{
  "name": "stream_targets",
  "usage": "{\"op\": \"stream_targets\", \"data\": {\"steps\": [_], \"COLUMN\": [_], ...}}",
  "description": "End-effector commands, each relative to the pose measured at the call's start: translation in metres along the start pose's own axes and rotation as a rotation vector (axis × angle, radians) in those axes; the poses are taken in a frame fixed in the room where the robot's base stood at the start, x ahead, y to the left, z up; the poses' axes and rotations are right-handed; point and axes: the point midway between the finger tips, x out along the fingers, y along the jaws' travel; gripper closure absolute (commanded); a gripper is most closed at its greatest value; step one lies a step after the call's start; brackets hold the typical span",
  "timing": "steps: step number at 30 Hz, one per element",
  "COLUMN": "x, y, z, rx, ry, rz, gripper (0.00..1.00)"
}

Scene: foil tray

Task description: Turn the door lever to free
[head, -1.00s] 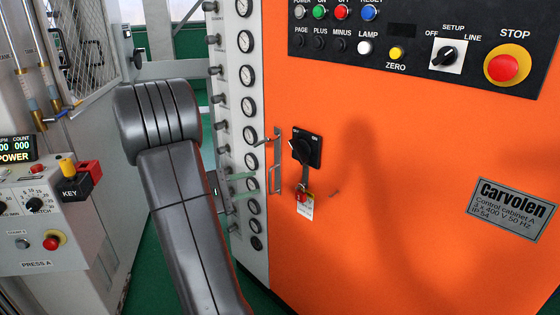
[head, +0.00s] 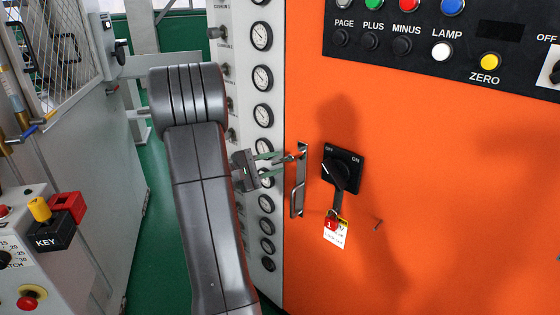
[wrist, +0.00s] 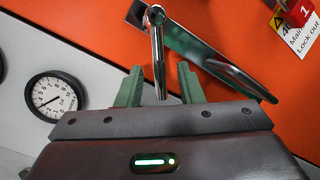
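The door lever is a bright metal bar (wrist: 157,45) at the top of a steel plate (head: 300,172) on the orange cabinet door. It sticks out from the plate toward my gripper. In the head view my gripper (head: 279,164) is at the lever, left of the plate. In the wrist view its two green fingers (wrist: 160,84) stand apart, one on each side of the lever's end. Gaps show between the lever and both fingers, so it is open and not clamped. A fixed pull handle (head: 298,196) is on the same plate, below the lever.
A black rotary switch (head: 341,169) with a red padlock (head: 331,222) and tag is just right of the plate. A column of gauges (head: 263,78) is on the left. A button panel (head: 420,45) is above. A grey machine with a KEY box (head: 50,235) stands far left.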

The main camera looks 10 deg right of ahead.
Motion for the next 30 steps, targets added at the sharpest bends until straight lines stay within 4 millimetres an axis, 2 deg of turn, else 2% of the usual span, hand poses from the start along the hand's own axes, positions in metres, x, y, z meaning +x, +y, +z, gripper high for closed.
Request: {"op": "stream_targets", "data": {"steps": [1, 6, 17, 22, 23, 30], "x": [0.008, 0.022, 0.026, 0.026, 0.026, 0.026], "y": [0.000, 0.000, 0.000, 0.000, 0.000, 0.000], "z": [0.001, 0.000, 0.000, 0.000, 0.000, 0.000], "rx": [0.000, 0.000, 0.000, 0.000, 0.000, 0.003], "ry": [-0.002, -0.001, 0.001, 0.001, 0.001, 0.001], "rz": [-0.002, -0.001, 0.000, 0.000, 0.000, -0.001], "gripper": [0.66, 0.66, 0.66, 0.98, 1.00, 1.00]}}
